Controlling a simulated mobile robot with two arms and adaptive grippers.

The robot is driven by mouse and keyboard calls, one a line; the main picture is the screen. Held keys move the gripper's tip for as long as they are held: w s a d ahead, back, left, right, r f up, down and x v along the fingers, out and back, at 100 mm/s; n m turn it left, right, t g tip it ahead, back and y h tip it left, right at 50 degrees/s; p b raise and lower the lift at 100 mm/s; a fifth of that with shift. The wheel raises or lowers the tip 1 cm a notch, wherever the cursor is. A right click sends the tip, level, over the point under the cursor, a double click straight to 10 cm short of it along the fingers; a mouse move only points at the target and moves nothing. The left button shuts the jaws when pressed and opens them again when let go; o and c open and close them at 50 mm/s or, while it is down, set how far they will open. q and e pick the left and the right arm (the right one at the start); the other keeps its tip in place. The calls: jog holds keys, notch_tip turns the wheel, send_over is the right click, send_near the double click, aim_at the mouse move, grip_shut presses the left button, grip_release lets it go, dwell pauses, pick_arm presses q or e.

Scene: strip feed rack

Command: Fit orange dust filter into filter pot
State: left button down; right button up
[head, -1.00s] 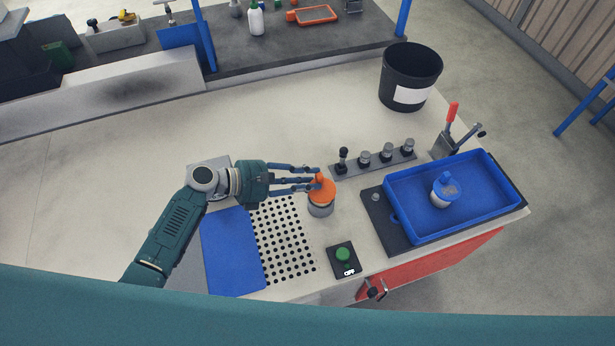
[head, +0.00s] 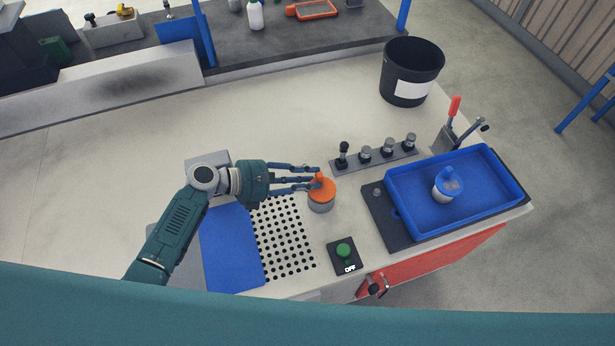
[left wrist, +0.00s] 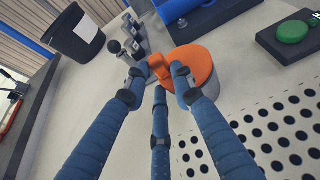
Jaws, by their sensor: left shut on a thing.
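The orange dust filter (head: 322,190) is a round disc with an upright tab. It sits at the mouth of the grey filter pot (head: 320,207) and looks level there; the left wrist view shows the filter (left wrist: 191,65) covering the pot's top, with the pot's side (left wrist: 211,88) below it. How deep the filter sits cannot be told. My left gripper (head: 316,180) comes in from the left and is shut on the filter's tab, its blue fingers on either side of it. My right gripper is not in view.
A perforated plate (head: 283,238) and a blue mat (head: 232,250) lie left of the pot. A green button box (head: 344,256) stands in front. A rack with several knobs (head: 375,158) is behind; a blue tray (head: 400,205) with a blue-lidded pot (head: 447,184) is right.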

pick_arm(q)
jog(key=c, duration=1.4)
grip_release()
jog(key=shift+f, duration=0.15)
jog(key=v, duration=1.2)
